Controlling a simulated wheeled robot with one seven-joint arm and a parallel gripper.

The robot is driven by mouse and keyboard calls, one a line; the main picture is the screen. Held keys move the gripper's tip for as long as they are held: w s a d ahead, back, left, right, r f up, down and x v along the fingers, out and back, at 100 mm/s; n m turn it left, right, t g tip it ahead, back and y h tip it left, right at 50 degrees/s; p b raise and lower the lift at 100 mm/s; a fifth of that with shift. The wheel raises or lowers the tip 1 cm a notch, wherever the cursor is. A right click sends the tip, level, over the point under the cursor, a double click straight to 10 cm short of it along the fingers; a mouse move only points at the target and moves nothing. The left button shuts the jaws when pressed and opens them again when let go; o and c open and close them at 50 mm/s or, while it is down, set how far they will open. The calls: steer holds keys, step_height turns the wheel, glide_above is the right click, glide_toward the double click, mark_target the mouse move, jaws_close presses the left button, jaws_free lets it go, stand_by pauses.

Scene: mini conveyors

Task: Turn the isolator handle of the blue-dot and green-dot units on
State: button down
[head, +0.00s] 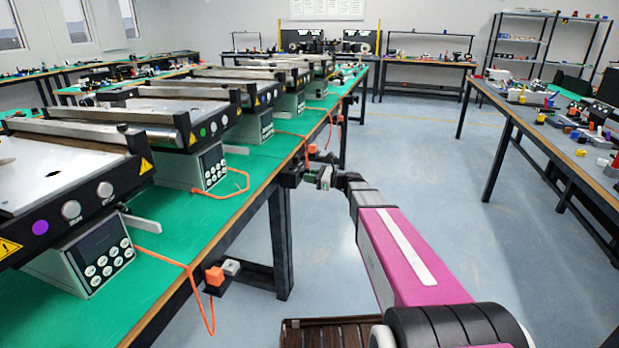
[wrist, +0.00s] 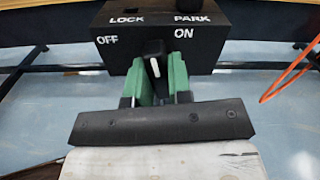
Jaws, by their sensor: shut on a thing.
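My gripper (head: 325,176) is at a dark isolator box (head: 291,174) on the edge of the green-topped bench. In the wrist view, the green fingers of my gripper (wrist: 160,82) are shut on the black isolator handle (wrist: 154,52). The handle has a white mark and stands roughly upright between OFF on the left and ON on the right. The box face (wrist: 218,52) also reads LOCK and PARK. The green-dot unit shows its green dot (head: 202,132) on its front panel. I cannot make out a blue dot, nor tell which unit this box serves.
A purple-dot unit (head: 40,227) stands nearest on the left. An orange cable (head: 190,268) hangs over the bench edge near an orange part (head: 214,277). More conveyors line the bench. The floor (head: 420,140) between the bench and the right table (head: 530,125) is clear.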

steer(key=shift+m, duration=0.9)
steer(key=c, duration=1)
jaws_free()
steer(key=shift+c, duration=0.2)
steer(key=shift+d, duration=0.1)
steer(key=v, duration=1)
steer(key=shift+d, duration=0.3)
steer(key=shift+s, duration=0.15)
steer(key=shift+s, duration=0.1)
